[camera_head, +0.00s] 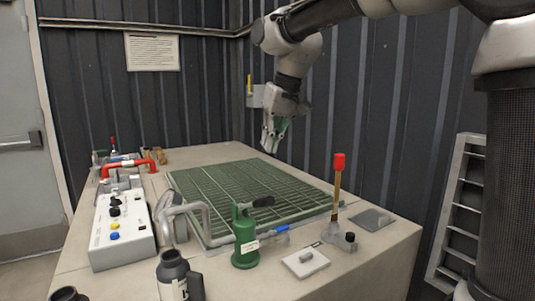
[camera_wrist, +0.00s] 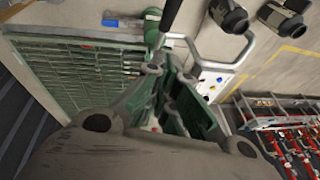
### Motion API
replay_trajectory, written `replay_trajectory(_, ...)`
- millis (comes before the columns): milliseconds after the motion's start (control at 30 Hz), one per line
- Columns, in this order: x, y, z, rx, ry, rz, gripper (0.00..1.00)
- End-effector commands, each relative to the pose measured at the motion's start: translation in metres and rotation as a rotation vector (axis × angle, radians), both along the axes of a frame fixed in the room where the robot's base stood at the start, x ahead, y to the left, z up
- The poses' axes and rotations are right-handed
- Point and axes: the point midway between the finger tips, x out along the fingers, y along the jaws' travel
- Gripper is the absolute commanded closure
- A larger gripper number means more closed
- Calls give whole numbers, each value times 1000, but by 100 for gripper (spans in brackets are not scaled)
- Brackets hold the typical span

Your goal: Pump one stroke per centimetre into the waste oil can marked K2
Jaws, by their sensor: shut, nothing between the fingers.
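A green hand pump (camera_head: 245,243) with a black handle (camera_head: 263,201) and a white tag stands at the bench's front; the handle also shows at the top of the wrist view (camera_wrist: 172,14). A dark can (camera_head: 173,276) with a partly visible white label stands in front of it; I cannot read the full mark. A second dark can (camera_head: 68,294) is cut off at the bottom left. Two dark cans show at the wrist view's top right. My gripper (camera_head: 272,140) is shut and empty, raised above the grate's far right side, apart from the pump.
A green grate (camera_head: 250,187) covers the bench middle. A red-topped amber rod (camera_head: 338,183) stands upright at the right, near a white block (camera_head: 305,262). A bent grey pipe (camera_head: 187,211) and a white button box (camera_head: 122,229) are at the left. A ribbed wall stands behind.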

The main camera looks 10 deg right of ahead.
Motion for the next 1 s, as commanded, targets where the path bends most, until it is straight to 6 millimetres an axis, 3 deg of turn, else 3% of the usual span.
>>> replay_trajectory(367,16,19,-77,-1,5,1,100)
replay_trajectory(500,6,20,-96,-1,3,1,100)
replay_trajectory(700,-2,20,-110,0,0,1,100)
replay_trajectory(1000,-3,19,-113,0,1,0,100)
